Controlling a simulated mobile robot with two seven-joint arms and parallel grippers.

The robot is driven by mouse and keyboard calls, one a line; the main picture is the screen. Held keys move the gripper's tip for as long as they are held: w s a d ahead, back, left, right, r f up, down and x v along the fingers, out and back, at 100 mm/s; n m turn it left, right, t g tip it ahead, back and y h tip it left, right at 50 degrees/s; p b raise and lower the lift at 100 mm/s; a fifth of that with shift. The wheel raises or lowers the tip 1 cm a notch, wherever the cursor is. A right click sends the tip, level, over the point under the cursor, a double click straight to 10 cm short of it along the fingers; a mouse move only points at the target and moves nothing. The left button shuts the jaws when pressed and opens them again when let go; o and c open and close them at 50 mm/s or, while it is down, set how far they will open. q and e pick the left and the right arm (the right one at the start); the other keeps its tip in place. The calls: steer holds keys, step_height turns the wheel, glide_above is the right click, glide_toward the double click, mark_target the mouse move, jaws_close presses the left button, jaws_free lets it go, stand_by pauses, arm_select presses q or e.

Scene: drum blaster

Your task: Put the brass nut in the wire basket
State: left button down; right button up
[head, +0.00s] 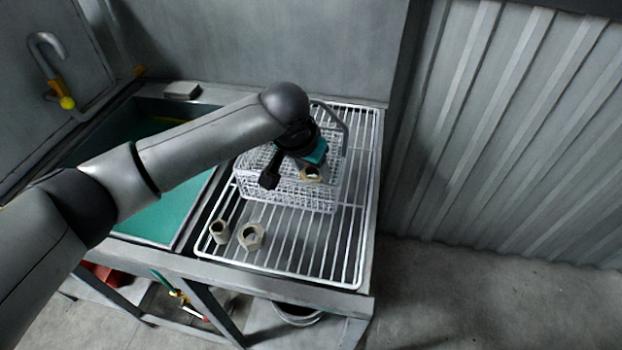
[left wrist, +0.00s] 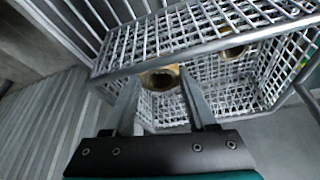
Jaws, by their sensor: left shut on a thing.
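A brass nut (head: 313,174) is in my left gripper (head: 308,166), which is shut on it over the near side of the wire basket (head: 285,196). In the left wrist view the brass nut (left wrist: 160,80) sits between the two fingertips (left wrist: 158,82), close to the basket's rim (left wrist: 200,46). I cannot tell whether it is below the rim. Another brass-coloured nut (left wrist: 232,51) shows inside the basket in that view. My right gripper is not in view.
The basket stands on a white wire rack (head: 300,262) beside a sink (head: 165,213). Two pale fittings, a smaller one (head: 219,232) and a nut-shaped one (head: 251,236), are on the rack's front left. The basket's grey handle (head: 345,128) rises at its right.

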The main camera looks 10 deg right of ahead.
arm_select(q)
steer(key=shift+f, duration=1.2)
steer(key=c, duration=0.5)
jaws_free()
steer(key=shift+f, duration=0.15)
steer(key=p+v, duration=0.2)
steer(key=v, duration=1)
steer(key=shift+s+p, duration=0.1)
steer(key=shift+p, duration=0.25)
